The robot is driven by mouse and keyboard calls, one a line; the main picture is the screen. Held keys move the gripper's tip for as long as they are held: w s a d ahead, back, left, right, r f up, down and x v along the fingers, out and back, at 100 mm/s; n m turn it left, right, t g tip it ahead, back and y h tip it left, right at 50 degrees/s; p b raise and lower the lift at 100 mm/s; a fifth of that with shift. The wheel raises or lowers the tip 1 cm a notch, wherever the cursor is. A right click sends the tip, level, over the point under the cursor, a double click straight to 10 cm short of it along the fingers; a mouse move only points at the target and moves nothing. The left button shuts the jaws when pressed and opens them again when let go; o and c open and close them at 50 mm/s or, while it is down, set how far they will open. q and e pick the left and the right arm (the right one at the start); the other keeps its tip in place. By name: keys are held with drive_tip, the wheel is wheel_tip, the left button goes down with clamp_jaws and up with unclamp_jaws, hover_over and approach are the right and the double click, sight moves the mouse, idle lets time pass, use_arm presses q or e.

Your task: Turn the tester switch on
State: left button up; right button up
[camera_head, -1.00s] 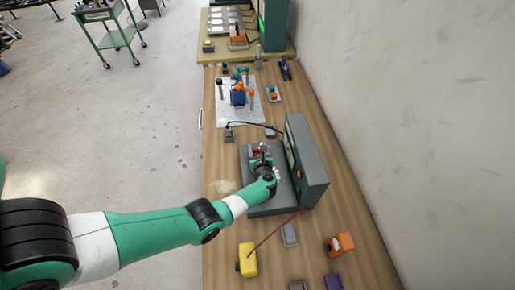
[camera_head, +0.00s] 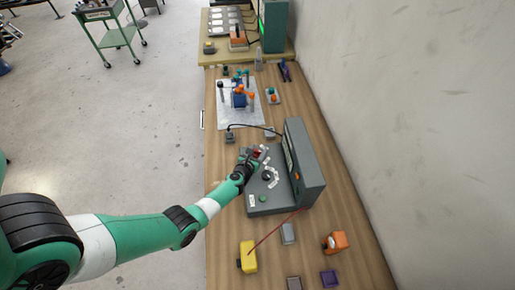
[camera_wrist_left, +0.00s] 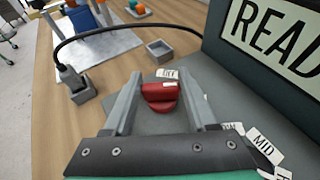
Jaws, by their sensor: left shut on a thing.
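The grey tester (camera_head: 307,165) stands on the wooden bench, with an upright panel on the right and a low flat base. Its red switch (camera_wrist_left: 160,92) sits at the far end of the base, with a small white label behind it. My left gripper (camera_head: 254,157) is at this switch. In the left wrist view, its two grey fingers stand on either side of the switch and are shut on it. The tester's screen (camera_wrist_left: 275,32) shows "READ", cut off by the picture edge. My right gripper is not in view.
A black dial (camera_head: 267,176) with white labels and a green button (camera_head: 263,199) sit nearer on the base. A black cable runs from a grey block (camera_wrist_left: 80,88) past the switch. A yellow device (camera_head: 248,257) and an orange one (camera_head: 336,242) stand in front.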

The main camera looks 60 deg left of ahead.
use_arm(q)
drive_tip(key=shift+s+f+m+t+h, duration=0.15)
drive_tip(key=shift+m+t+h, duration=0.75)
drive_tip(key=shift+m+h, duration=0.6)
drive_tip(key=o, duration=1.4)
drive_tip(key=shift+c, duration=0.2)
drive_tip(key=shift+r+p, duration=0.2)
drive_tip(key=shift+p, duration=0.2)
drive_tip(key=p+v, duration=0.6)
drive_tip(key=v, duration=0.5)
drive_tip(key=shift+f, duration=0.1)
drive_tip(key=shift+s+d, duration=0.1)
drive_tip(key=shift+s, duration=0.15)
